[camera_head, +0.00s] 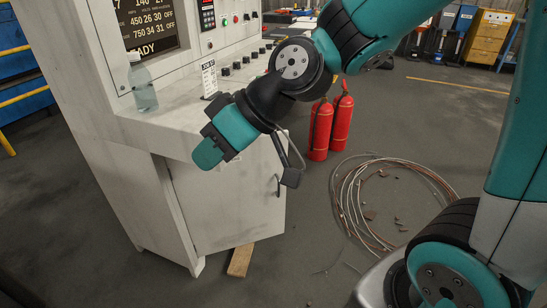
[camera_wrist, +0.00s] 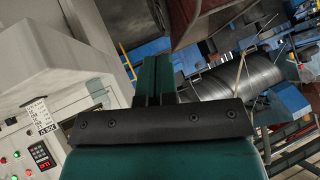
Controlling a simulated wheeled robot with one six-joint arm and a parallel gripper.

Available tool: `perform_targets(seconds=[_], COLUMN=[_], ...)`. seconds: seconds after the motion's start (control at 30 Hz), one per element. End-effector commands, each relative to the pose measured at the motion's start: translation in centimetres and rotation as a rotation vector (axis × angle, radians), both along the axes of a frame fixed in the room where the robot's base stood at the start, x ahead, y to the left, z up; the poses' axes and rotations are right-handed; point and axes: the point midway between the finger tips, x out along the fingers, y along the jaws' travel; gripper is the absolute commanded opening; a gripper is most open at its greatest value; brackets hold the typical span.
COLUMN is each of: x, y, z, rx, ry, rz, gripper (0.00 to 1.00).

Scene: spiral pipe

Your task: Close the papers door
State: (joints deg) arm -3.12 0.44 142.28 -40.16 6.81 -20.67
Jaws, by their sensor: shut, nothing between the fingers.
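The pale grey control cabinet (camera_head: 120,130) stands at the left in the head view. A door panel (camera_head: 215,205) with a dark handle (camera_head: 278,186) is on its lower front, below the console ledge. My gripper (camera_head: 209,153) is in front of the ledge, above the door's upper left part, and hides some of the ledge edge. Its teal fingers are together and empty; they also show in the wrist view (camera_wrist: 154,78).
A clear bottle (camera_head: 142,85) and a small printed sign (camera_head: 209,78) stand on the ledge. Two red fire extinguishers (camera_head: 320,130) and a coil of cable (camera_head: 375,200) are on the floor to the right. A wooden piece (camera_head: 240,260) lies below the door.

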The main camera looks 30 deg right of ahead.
Motion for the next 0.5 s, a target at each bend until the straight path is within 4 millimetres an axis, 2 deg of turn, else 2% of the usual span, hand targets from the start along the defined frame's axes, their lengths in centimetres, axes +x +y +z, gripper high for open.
perform_targets(seconds=[0.03,0.17,0.2,0.27,0.3,0.4,0.5], x=[3.0,10.0,12.0,14.6,16.1,18.6,19.5], y=[-1.0,-4.5,-6.1,-9.1,-11.4,-17.3,-22.5], z=[-4.9,-9.9,-11.6,-14.1,-15.8,-19.9,-23.4], rx=[0.057,0.166,0.184,0.196,0.193,0.154,0.09], ry=[-0.075,-0.323,-0.399,-0.504,-0.571,-0.706,-0.793], rz=[-0.054,-0.217,-0.283,-0.394,-0.473,-0.672,-0.846], gripper=[0.0,0.0,0.0,0.0,0.0,0.0,0.0])
